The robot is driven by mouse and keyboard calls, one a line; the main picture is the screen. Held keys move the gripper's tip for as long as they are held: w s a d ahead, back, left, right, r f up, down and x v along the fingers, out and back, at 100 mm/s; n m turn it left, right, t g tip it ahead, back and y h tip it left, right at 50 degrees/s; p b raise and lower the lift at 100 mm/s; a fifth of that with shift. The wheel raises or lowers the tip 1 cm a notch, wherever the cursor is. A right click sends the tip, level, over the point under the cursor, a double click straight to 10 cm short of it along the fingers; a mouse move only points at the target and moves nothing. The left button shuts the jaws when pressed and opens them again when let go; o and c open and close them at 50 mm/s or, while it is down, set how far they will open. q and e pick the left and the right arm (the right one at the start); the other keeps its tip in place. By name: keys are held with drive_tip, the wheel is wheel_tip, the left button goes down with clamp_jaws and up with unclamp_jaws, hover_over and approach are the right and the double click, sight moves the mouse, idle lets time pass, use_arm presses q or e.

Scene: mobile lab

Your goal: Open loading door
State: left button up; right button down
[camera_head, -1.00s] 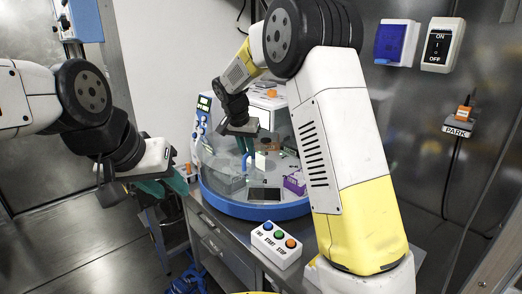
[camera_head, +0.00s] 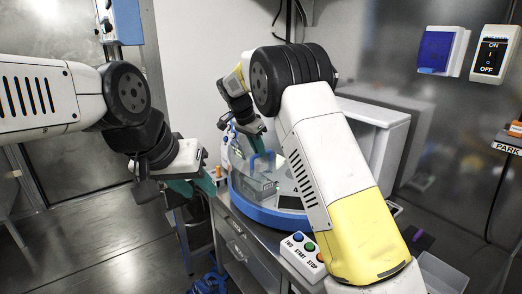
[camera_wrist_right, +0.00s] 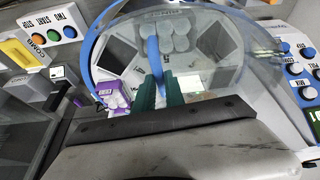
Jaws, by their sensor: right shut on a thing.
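The loading door is a clear lid (camera_wrist_right: 215,45) on a round machine with a blue rim (camera_head: 262,215). Its blue handle (camera_wrist_right: 154,62) stands between the green fingers of my right gripper (camera_wrist_right: 160,92), which is shut on it. In the head view my right gripper (camera_head: 256,140) is at the top of the handle (camera_head: 262,160), partly hidden by my right arm. I cannot tell how far the lid is raised. My left gripper (camera_head: 193,187) hangs to the left of the machine, apart from it; its finger gap is unclear.
A button box (camera_head: 302,255) stands on the bench before the machine. A white cabinet (camera_head: 375,125) stands behind my right arm. A purple object (camera_wrist_right: 113,93) lies beside the rim. An on/off switch (camera_head: 493,55) is on the right wall.

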drive_tip(key=c, duration=1.4)
unclamp_jaws()
drive_tip(key=shift+d, duration=0.1)
drive_tip(key=shift+r, duration=0.1)
drive_tip(key=v, duration=0.7)
drive_tip(key=shift+r, duration=0.25)
